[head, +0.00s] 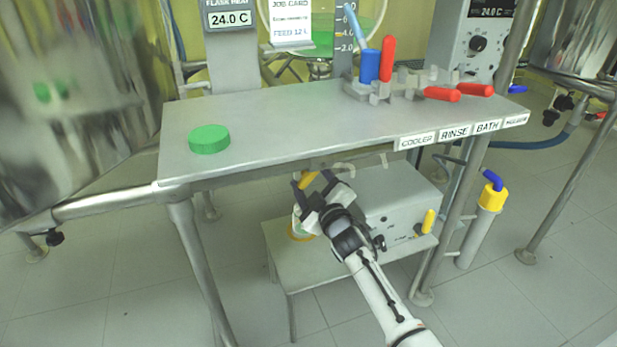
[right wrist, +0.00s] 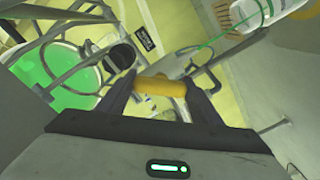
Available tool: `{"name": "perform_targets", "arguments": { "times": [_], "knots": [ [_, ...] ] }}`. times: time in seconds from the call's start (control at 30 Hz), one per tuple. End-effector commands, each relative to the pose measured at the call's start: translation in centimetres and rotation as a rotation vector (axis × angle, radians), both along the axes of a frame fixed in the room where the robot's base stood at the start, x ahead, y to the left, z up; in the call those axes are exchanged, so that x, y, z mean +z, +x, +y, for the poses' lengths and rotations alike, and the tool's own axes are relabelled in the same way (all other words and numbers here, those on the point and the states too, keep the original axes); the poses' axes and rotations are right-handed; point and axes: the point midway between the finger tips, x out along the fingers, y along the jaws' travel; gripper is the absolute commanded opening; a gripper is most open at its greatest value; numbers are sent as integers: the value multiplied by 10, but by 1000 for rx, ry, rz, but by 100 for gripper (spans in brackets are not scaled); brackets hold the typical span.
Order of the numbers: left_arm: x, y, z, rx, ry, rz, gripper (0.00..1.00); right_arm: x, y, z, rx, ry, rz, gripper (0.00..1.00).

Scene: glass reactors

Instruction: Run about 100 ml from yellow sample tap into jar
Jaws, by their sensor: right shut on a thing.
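The yellow tap handle (head: 307,179) shows below the front edge of the steel bench. My right gripper (head: 315,189) is shut on it. In the right wrist view the yellow handle (right wrist: 160,87) lies crosswise between the two fingertips of my right gripper (right wrist: 161,84). The jar (head: 298,222) stands on the low steel stand under the tap, partly hidden behind my gripper. A yellow-orange band shows near its bottom; I cannot read a level. A green lid (head: 209,139) lies on the bench top at left. My left gripper is not in view.
The steel bench (head: 270,115) overhangs my right gripper. A grey box (head: 395,205) stands right of the jar on the low stand (head: 285,262). Blue and red valve handles (head: 388,58) sit at the back right of the bench. A large steel vessel (head: 75,95) fills the left.

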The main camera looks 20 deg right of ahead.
Motion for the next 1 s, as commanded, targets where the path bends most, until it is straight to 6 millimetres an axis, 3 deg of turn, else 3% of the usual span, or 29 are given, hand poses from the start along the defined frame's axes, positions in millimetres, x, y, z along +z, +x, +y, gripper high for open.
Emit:
{"name": "perform_targets", "arguments": {
  "times": [0.3,0.33,0.43,0.77,1.0],
  "knots": [
    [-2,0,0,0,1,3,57,-1,-1,0,1,-2,2,37],
    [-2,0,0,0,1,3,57,-1,-1,0,1,-2,2,61],
    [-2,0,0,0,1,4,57,-1,-1,0,1,-2,2,78],
    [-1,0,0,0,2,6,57,0,-2,0,0,-1,1,78],
    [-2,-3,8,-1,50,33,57,2,-34,-1,0,-1,4,78]
  ]
}}
